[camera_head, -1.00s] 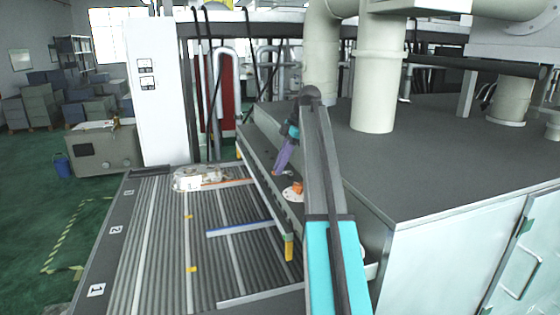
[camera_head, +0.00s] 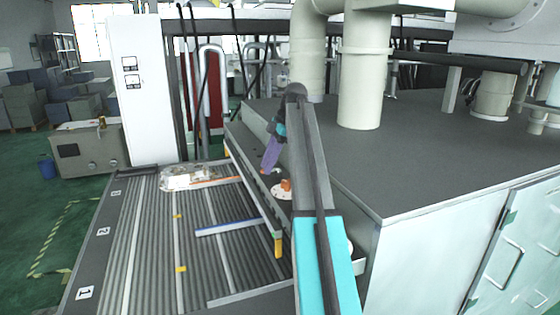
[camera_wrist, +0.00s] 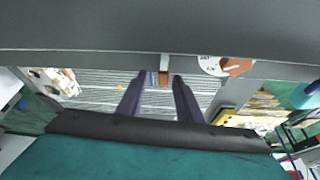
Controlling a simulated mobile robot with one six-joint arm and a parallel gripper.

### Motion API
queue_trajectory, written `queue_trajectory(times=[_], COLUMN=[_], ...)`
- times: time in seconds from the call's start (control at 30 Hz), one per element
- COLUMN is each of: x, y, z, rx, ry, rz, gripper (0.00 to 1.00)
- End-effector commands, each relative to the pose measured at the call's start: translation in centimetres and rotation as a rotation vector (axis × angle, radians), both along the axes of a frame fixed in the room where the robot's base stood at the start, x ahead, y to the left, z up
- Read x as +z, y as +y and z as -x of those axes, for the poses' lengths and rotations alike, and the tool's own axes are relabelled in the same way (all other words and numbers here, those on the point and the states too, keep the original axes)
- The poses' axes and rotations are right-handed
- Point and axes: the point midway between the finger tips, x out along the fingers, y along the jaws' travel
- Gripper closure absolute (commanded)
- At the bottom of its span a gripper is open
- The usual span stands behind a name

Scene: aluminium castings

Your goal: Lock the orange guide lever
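The orange guide lever (camera_head: 286,184) sits on a white round dial (camera_head: 277,193) on the side ledge of the grey machine. In the wrist view the orange lever (camera_wrist: 236,66) lies across the dial (camera_wrist: 208,65), right of my fingers. My gripper (camera_head: 268,168) is left of and above the dial in the head view, apart from the lever. In the wrist view my gripper (camera_wrist: 159,77) has two purple fingers spread apart with nothing held.
The dark machine edge (camera_wrist: 100,40) fills the top of the wrist view. The ribbed platform (camera_head: 140,240) lies below and left, with a clear plastic-like pack (camera_head: 190,177) at its back. A yellow post (camera_head: 278,246) stands at the ledge's near end. Large pipes (camera_head: 365,80) rise behind.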

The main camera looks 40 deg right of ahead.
Motion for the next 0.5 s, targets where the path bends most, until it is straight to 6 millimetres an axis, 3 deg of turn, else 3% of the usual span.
queue_trajectory(times=[0.5], x=[-0.37], y=[-0.17], z=[-0.37], rx=[-0.107], ry=[-0.001], rz=[0.0], gripper=[0.67])
